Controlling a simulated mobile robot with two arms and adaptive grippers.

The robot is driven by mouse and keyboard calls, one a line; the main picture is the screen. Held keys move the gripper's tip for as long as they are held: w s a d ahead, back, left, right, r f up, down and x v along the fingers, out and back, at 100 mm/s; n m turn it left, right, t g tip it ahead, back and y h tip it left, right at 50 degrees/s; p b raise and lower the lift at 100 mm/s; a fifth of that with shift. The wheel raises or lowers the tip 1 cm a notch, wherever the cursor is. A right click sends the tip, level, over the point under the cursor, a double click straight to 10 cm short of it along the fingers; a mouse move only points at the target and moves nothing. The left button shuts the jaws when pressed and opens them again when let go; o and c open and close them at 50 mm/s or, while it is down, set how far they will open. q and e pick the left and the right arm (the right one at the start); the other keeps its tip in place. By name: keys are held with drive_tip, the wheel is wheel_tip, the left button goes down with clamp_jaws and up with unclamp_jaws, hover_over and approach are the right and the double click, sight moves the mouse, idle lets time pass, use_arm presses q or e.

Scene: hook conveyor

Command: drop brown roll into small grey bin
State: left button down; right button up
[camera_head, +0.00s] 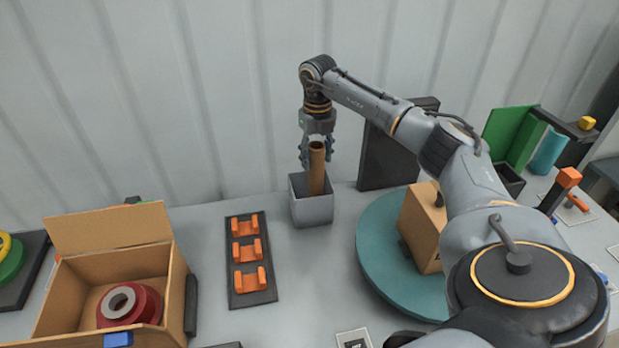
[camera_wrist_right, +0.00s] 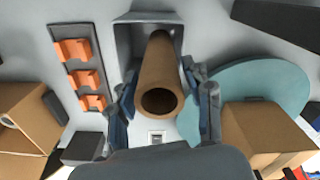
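The brown roll (camera_head: 317,172) is a hollow tube standing in the small grey bin (camera_head: 312,210), with its upper part above the rim. In the right wrist view the roll (camera_wrist_right: 160,75) points away from me, its far end inside the grey bin (camera_wrist_right: 124,45). My right gripper (camera_head: 317,152) is above the bin at the roll's upper end. Its fingers are spread on both sides of the roll, with gaps visible in the wrist view (camera_wrist_right: 160,85). The roll's lower end is hidden by the bin wall. My left gripper is not in view.
A black rack with orange holders (camera_head: 248,253) lies left of the bin. An open cardboard box (camera_head: 108,228) with a red ring (camera_head: 128,306) is further left. A teal turntable (camera_head: 375,262) carrying a brown box (camera_head: 422,225) is to the right. A dark panel (camera_head: 385,160) stands behind.

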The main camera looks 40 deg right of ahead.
drive_tip(key=shift+o, duration=0.4)
wheel_tip(320, 180, up, 12)
idle(0.4)
drive_tip(key=shift+f, duration=0.1)
idle(0.3)
